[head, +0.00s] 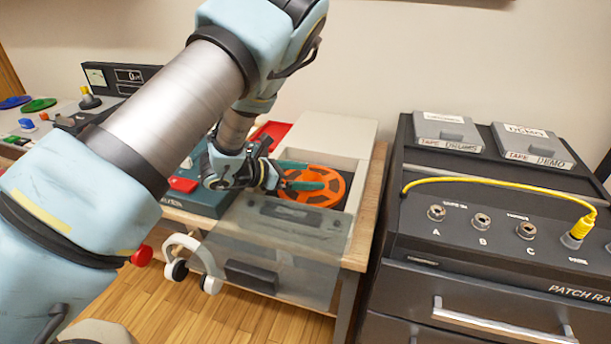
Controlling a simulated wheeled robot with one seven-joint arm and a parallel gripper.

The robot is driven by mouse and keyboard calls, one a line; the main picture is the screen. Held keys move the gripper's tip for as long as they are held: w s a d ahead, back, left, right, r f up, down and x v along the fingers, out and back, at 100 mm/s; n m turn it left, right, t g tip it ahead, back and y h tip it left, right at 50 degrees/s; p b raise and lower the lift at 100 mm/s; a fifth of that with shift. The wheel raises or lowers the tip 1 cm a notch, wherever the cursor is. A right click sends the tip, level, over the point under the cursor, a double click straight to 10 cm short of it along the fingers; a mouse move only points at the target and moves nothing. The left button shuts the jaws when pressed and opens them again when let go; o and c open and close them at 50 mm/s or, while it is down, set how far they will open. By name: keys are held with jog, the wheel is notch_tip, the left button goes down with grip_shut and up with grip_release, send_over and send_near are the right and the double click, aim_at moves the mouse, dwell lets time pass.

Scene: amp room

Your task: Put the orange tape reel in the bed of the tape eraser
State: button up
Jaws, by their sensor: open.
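The orange tape reel (338,186) lies flat over the dark recess of a cream-topped unit (335,132), on a wooden stand. A smoky clear lid (300,248) is swung down at the unit's front. My gripper (316,176) reaches in from the left with its two teal fingers apart over the left side of the reel. I cannot tell whether they touch it. A teal unit (205,200) with a red lever stands just left, partly hidden by my arm. Its label is not fully readable, so I cannot tell which unit is the eraser.
White headphones (190,258) hang at the stand's front left. A dark patch rack (490,240) with a yellow cable (480,180) and two labelled tape boxes (448,132) stands at the right. A control desk (50,125) is at the far left.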

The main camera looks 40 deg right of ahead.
jog(key=shift+r+p, duration=0.6)
jog(key=b+v, duration=0.3)
jog(key=v, duration=0.9)
jog(key=shift+b, duration=0.3)
